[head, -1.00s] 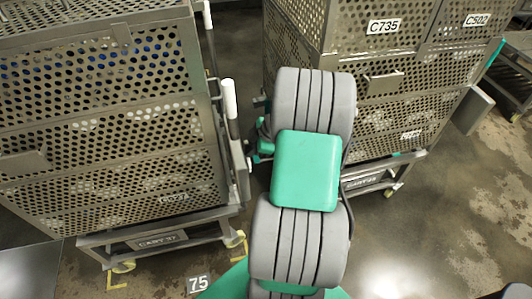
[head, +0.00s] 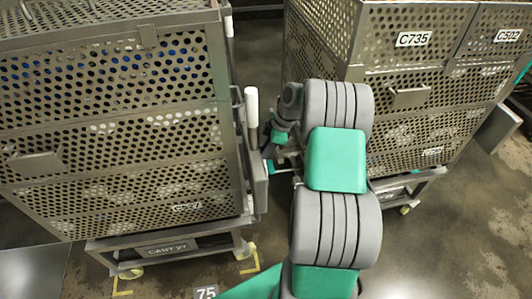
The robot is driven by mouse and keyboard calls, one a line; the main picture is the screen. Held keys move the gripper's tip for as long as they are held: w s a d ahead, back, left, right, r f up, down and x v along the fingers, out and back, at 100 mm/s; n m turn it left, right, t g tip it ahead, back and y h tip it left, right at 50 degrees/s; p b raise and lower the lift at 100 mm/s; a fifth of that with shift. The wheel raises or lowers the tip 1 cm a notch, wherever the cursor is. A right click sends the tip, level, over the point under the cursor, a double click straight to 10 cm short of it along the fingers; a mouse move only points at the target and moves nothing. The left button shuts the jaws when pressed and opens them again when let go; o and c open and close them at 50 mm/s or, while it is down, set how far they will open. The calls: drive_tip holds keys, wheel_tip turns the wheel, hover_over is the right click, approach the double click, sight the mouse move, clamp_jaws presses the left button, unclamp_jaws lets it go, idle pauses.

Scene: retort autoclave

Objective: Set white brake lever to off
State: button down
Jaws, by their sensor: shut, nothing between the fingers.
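The white brake lever (head: 252,107) stands upright at the right end of the left cart, with a white grip on a grey metal post. Its lower part runs down beside a grey plate on the cart's end. My gripper (head: 271,164) is just right of and below the white grip, close to that plate. It is small and partly hidden by my wrist and arm. It looks shut and empty. I cannot tell whether it touches the lever or the plate.
The left cart (head: 165,248) carries stacked perforated metal baskets (head: 110,125). A second cart (head: 415,182) with baskets labelled C735 and C502 stands right of my arm. The gap between them is narrow. Open floor (head: 440,250) lies at the lower right.

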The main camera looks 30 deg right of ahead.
drive_tip(key=shift+w+d+r, duration=0.15)
drive_tip(key=shift+d, duration=0.05)
